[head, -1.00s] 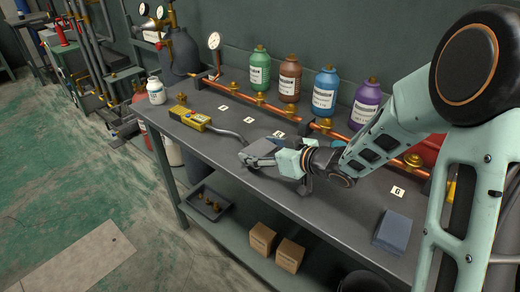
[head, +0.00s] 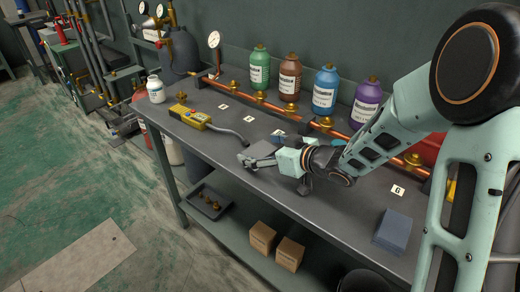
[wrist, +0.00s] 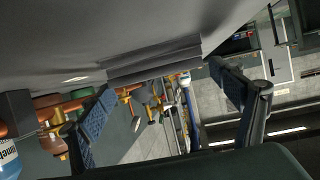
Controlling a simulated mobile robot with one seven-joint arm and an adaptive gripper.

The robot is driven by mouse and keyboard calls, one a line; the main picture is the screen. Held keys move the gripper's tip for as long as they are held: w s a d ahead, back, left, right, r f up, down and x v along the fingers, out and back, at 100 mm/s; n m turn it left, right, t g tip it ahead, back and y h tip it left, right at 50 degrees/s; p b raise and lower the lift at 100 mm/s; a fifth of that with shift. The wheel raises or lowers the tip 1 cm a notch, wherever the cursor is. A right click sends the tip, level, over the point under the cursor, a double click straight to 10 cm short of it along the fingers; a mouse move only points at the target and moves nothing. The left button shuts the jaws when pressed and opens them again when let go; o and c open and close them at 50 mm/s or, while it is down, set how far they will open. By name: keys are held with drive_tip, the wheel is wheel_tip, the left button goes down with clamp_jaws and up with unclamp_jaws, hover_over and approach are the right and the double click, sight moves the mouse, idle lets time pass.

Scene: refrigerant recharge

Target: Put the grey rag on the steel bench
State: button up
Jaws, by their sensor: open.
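The grey rag (head: 262,149) is on top of the steel bench (head: 335,212), around the middle of its length and towards the front edge. It also shows in the wrist view as a folded grey strip (wrist: 155,64) against the bench surface. My gripper (head: 252,158) is low over the bench at the rag. In the wrist view my gripper (wrist: 160,80) has its two fingers wide apart, with the rag between them and a gap beside the fingers. Part of the rag is hidden behind my gripper in the head view.
A copper pipe (head: 290,115) with brass valves runs behind, before several coloured bottles (head: 325,92). A blue-grey folded block (head: 393,231) lies at right. Bare bench lies between it and my gripper.

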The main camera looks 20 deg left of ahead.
drive_tip(key=p+v, duration=0.1)
drive_tip(key=v, duration=0.6)
drive_tip(key=shift+s+d+r, duration=0.15)
drive_tip(key=shift+d+r, duration=0.05)
